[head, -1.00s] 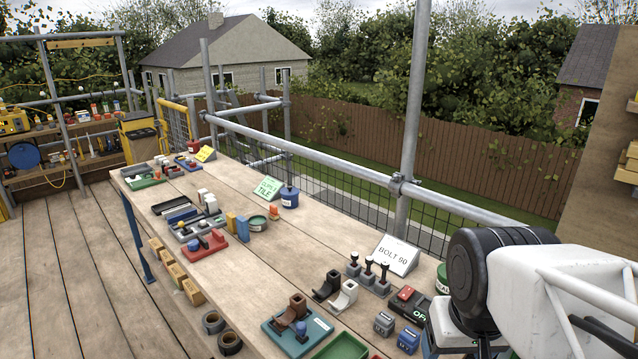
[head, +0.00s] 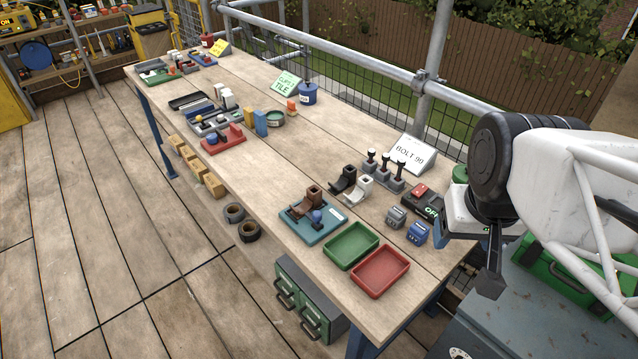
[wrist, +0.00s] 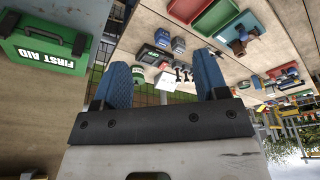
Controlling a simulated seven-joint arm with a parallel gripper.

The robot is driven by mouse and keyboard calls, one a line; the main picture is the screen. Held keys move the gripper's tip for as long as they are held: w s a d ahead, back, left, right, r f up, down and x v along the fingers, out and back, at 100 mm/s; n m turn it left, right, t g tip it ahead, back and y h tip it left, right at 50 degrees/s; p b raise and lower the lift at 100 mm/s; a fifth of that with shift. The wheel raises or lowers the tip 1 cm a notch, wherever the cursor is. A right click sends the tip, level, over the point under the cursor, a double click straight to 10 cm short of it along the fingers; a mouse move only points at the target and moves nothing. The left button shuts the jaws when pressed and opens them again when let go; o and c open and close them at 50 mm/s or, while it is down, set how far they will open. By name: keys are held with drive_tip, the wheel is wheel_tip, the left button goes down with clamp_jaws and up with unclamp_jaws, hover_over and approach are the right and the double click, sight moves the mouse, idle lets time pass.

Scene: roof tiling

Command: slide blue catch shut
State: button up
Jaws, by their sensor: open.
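A blue-teal plate (head: 311,229) lies near the front of the bench, carrying a brown bracket (head: 303,206) and a small blue knob (head: 317,216). A red base (head: 222,143) with a blue knob (head: 212,139) lies farther back. I cannot tell for sure which is the blue catch, nor how far either is slid. In the wrist view the brown-bracket plate (wrist: 249,49) is at the upper right. My gripper (wrist: 165,82) is open, its two blue fingers apart and empty. It hangs off the bench's right end, away from both pieces.
A green tray (head: 351,246) and a red tray (head: 381,272) lie right of the plate. Blue and grey small boxes (head: 418,233), dark-handled stampers (head: 385,170) and a BOLT 90 sign (head: 411,153) stand nearby. The middle bench boards are largely clear.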

drive_tip(key=shift+w+a, duration=0.1)
drive_tip(key=shift+w, duration=0.05)
drive_tip(key=c, duration=0.7)
drive_tip(key=shift+w+a+f+m+y, duration=0.2)
drive_tip(key=shift+w+f+m+y, duration=0.1)
drive_tip(key=shift+w+m, duration=0.15)
drive_tip(key=c, duration=0.5)
drive_tip(key=w+a+f+m+y, duration=0.1)
drive_tip(key=w+f+m, duration=0.1)
drive_tip(key=w, duration=0.1)
drive_tip(key=w+a+f+m+g+y, duration=0.1)
drive_tip(key=w+a+f+m, duration=0.1)
drive_tip(key=w+m, duration=0.1)
drive_tip(key=w+a+f+m+g+y, duration=0.1)
drive_tip(key=w+a+m+y, duration=0.1)
drive_tip(key=w, duration=0.3)
drive_tip(key=shift+w+a+f+m, duration=0.15)
drive_tip(key=shift+f+m, duration=0.1)
drive_tip(key=shift+f, duration=0.15)
clamp_jaws()
drive_tip(key=w+a+f+m+y, duration=0.3)
drive_tip(key=w+f+m, duration=0.6)
drive_tip(key=w, duration=0.3)
drive_tip(key=shift+w+a+f+g+y, duration=0.25)
drive_tip(key=shift+f+g+y, duration=0.1)
drive_tip(key=shift+y, duration=0.25)
